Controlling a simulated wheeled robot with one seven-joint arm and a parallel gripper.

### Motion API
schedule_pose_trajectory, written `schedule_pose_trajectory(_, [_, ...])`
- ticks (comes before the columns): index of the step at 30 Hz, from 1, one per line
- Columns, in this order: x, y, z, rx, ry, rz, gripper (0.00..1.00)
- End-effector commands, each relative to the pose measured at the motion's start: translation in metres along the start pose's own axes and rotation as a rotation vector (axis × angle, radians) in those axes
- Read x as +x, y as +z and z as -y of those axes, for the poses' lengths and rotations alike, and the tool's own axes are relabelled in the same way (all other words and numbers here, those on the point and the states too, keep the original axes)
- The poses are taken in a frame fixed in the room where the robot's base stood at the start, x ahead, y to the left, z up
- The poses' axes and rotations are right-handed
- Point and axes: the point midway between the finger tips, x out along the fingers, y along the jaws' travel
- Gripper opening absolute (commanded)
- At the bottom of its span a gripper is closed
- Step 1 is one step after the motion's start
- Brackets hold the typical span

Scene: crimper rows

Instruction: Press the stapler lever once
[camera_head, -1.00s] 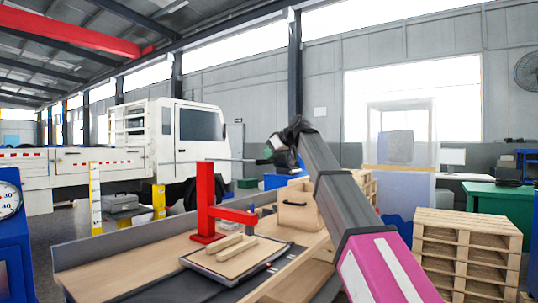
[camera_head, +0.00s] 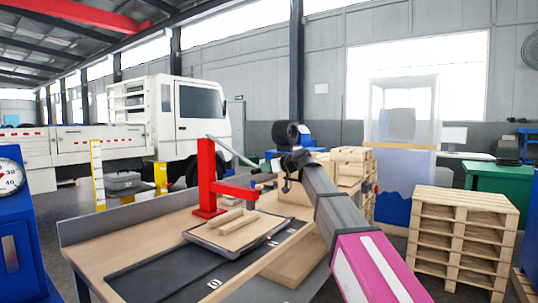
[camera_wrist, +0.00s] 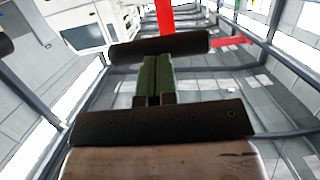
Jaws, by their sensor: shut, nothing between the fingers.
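The stapler is a red stand (camera_head: 206,178) with an upright post and a lower red arm, on the bench. Its thin grey lever (camera_head: 232,151) runs from the post top, sloping down to the right. My gripper (camera_head: 264,168) is at the lever's free end; the small scale hides whether they touch. In the wrist view the red post (camera_wrist: 165,15) is at the top. My gripper there (camera_wrist: 158,68) shows as two greenish fingers side by side, shut and empty. A dark bar (camera_wrist: 160,45) crosses at their tips; what it is I cannot tell.
A tray (camera_head: 201,237) with wooden strips (camera_head: 240,236) lies in front of the stand on the wooden bench (camera_head: 140,250). Wooden boxes (camera_head: 352,157) stand behind my arm. Stacked pallets (camera_head: 462,235) are at the right, and a blue gauge (camera_head: 12,220) at the left edge.

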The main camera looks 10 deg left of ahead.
Motion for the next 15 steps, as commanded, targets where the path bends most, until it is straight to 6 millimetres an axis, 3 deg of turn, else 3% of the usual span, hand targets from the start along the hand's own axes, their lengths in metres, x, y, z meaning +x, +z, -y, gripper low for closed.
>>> schedule_pose_trajectory(6, [0.024, 0.031, 0.0, -0.001, -0.003, 0.005, 0.0])
schedule_pose_trajectory(15, [0.045, 0.056, 0.0, -0.001, -0.002, 0.006, 0.0])
